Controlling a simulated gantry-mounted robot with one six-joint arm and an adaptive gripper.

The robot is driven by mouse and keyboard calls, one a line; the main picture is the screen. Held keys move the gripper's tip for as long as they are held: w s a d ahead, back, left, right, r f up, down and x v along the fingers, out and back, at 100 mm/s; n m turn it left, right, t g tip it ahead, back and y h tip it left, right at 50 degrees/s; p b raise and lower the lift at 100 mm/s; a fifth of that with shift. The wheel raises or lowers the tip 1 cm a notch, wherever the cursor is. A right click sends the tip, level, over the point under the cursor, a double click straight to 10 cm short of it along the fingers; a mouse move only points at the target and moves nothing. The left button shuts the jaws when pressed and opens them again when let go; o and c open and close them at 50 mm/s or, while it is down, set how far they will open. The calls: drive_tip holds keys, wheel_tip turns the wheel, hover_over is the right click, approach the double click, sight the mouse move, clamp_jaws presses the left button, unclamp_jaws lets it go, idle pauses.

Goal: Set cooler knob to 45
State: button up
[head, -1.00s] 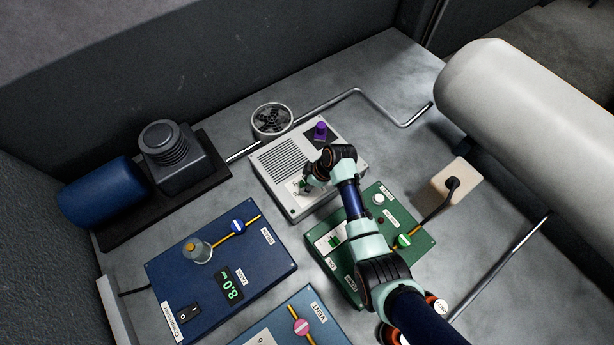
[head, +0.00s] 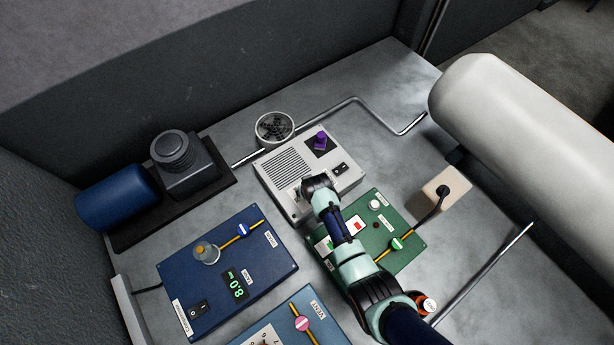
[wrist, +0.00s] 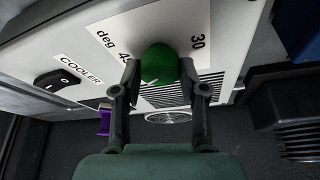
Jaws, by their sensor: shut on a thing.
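The cooler (head: 287,172) is a pale box with a slotted grille, in the middle of the head view. Its green round knob (wrist: 161,64) shows in the wrist view, over a white scale plate printed "deg", a partly covered number starting with 4, and "30" at the right. My gripper (wrist: 160,80) is shut on the knob, one finger on each side. In the head view my gripper (head: 305,190) is at the cooler's near left part and hides the knob. I cannot read the knob's pointer.
The cooler also bears a black rocker switch (head: 340,168) and a purple knob (head: 320,139). A green panel (head: 385,255) lies under my arm, a blue compressor panel (head: 205,270) to the left. A white tank (head: 515,125) stands right. A pipe runs behind the cooler.

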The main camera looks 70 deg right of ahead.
drive_tip(key=m+g, duration=0.1)
drive_tip(key=m, duration=0.2)
drive_tip(key=m+g, duration=0.1)
drive_tip(key=m, duration=0.1)
drive_tip(key=shift+w+a+f+m+h, duration=0.1)
drive_tip(key=shift+m+h, duration=0.3)
idle(0.4)
drive_tip(key=o, duration=1.1)
drive_tip(key=shift+a+r, duration=0.1)
drive_tip(key=shift+r, duration=0.5)
drive_tip(key=v, duration=1.1)
drive_tip(key=shift+w+a+f, duration=0.1)
